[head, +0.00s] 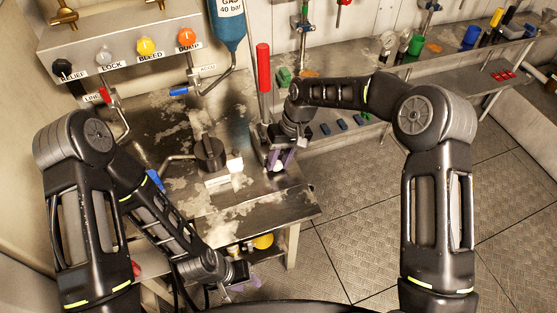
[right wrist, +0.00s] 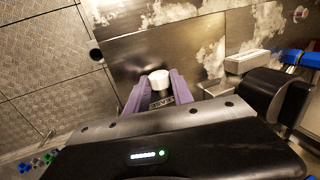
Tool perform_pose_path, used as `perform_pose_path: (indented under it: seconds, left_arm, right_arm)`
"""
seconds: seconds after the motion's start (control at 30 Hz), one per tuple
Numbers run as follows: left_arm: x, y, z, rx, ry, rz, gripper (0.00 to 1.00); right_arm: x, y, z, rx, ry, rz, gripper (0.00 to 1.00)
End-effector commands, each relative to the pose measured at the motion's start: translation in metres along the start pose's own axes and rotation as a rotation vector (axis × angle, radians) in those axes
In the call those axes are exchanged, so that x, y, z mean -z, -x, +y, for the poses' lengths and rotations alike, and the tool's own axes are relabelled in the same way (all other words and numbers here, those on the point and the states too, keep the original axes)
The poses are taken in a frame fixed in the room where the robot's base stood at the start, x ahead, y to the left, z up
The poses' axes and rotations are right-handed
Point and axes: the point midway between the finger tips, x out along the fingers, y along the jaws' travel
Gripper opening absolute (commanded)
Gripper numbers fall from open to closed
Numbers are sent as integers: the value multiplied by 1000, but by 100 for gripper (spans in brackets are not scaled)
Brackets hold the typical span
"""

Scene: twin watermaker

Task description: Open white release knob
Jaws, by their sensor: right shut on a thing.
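The white release knob (right wrist: 159,80) sits between the purple fingers of my right gripper (right wrist: 158,92) in the right wrist view. The fingers press on it from both sides. A dark label with pale letters shows just below it, partly hidden by my wrist. In the head view, my right gripper (head: 277,158) reaches down at the bench beside the red-handled lever (head: 263,68), with a bit of the white knob (head: 278,169) showing. My left gripper (head: 241,287) is low, in front of the bench, with its purple fingers apart and empty.
The metal bench (head: 257,200) carries a dark round part (head: 210,153) and a white block (head: 235,161) left of my right gripper. A panel (head: 125,50) with black, white, yellow and orange knobs is at upper left. Open floor (head: 350,205) lies to the right.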

Motion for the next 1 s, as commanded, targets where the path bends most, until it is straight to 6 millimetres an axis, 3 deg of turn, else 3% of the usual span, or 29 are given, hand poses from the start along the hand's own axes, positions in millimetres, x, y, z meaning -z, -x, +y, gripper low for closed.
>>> perform_pose_path:
  seconds: [0.13, 0.47, 1.0]
  left_arm:
    - [0, 0, 0, 0, 0, 0, 37]
    - [0, -3, -1, -1, 0, 1, 37]
    - [5, -36, -10, -12, -9, 11, 37]
  right_arm:
    - [0, 0, 0, 0, 0, 0, 0]
    - [0, -1, -1, -24, 3, -1, 0]
    - [0, -5, -9, -477, 5, -1, 0]
